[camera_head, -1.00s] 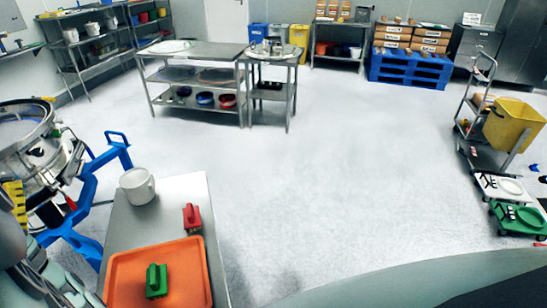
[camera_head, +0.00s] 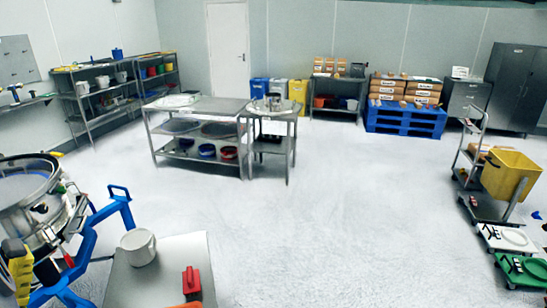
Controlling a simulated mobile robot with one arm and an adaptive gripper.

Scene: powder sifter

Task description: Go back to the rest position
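My gripper is not in view in the head view. The powder sifter (camera_head: 38,215), a round steel machine on a blue frame (camera_head: 108,215), stands at the left edge. Beside it is a steel table (camera_head: 190,248) at the bottom. A white jug (camera_head: 138,247) stands upright on this table. A red-handled brush (camera_head: 192,281) lies on it to the right of the jug. A sliver of the orange tray (camera_head: 188,304) shows at the bottom edge; the rest of the tray is cut off.
Steel tables (camera_head: 200,108) stand in the middle distance. Shelves (camera_head: 70,108) line the left wall. A blue pallet (camera_head: 405,121) with boxes is at the back. A yellow bin (camera_head: 510,174) on a cart and low dollies (camera_head: 505,238) are at the right. The central floor is clear.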

